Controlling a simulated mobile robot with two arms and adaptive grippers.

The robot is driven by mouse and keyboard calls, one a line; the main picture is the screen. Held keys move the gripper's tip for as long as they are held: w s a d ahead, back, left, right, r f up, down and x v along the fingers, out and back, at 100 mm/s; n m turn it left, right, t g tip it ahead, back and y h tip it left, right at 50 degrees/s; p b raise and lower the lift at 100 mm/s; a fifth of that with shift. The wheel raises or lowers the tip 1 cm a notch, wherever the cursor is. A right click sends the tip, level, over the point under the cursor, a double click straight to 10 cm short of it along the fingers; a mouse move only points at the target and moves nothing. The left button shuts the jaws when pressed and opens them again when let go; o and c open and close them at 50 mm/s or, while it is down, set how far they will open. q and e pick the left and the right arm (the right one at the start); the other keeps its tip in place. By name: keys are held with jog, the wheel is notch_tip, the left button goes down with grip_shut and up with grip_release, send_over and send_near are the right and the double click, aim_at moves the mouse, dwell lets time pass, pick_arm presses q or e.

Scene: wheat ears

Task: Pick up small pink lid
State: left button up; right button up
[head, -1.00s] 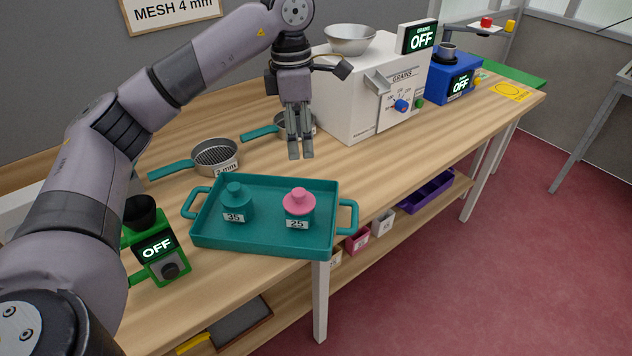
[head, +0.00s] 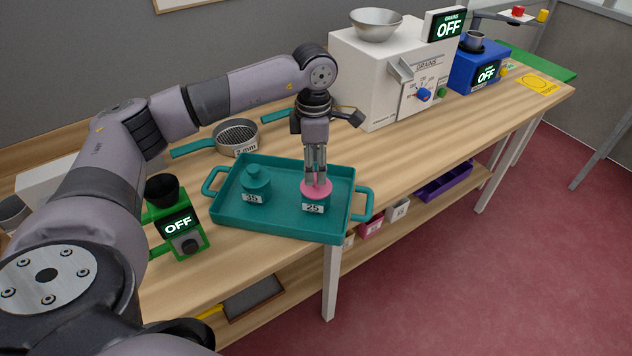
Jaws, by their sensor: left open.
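The small pink lid (head: 317,193) sits on a teal jar labelled 25 (head: 313,208), in the right part of the teal tray (head: 290,230). My left gripper (head: 316,182) points straight down right over the lid. It is open, and its fingertips are at the lid's knob, which they partly hide. I cannot tell whether the fingers touch it. A second jar (head: 255,187), all teal and labelled 35, stands to the left in the same tray. My right gripper is not in view.
A 2 mm sieve (head: 237,138) lies behind the tray. A white grain machine (head: 375,75) and a blue device (head: 475,68) stand at the back right. A green device (head: 180,225) with an OFF display is left of the tray. The table's front edge runs just below the tray.

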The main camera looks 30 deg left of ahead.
aim_at(315, 177)
pick_arm(q)
notch_tip(315, 177, down, 4)
jog(key=shift+w+d+r+p, duration=0.1)
jog(key=shift+p, duration=0.75)
jog(key=shift+f, duration=0.4)
jog(key=c, duration=1)
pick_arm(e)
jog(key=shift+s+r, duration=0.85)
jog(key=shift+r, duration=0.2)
